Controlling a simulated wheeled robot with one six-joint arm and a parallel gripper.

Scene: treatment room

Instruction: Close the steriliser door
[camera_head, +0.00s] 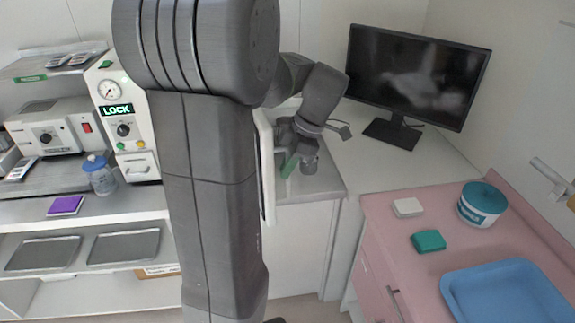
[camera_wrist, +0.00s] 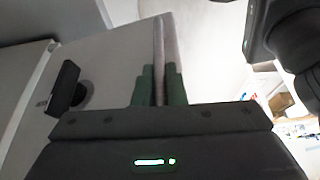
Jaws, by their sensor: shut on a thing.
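The steriliser (camera_head: 139,150) stands on the left counter, with a gauge and a lit LOCK sign on its front. My arm hides much of it. Its door (camera_head: 266,170) stands open, seen nearly edge-on as a pale panel right of my arm column. My gripper (camera_head: 291,166) is at the door's right side.
A monitor (camera_head: 417,78) stands on the corner counter. A pink cabinet (camera_head: 385,225) at right holds a blue tray (camera_head: 452,290), a teal-lidded tub (camera_head: 482,204) and small blocks. A blue-capped jar (camera_head: 101,176) stands on the counter before the steriliser.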

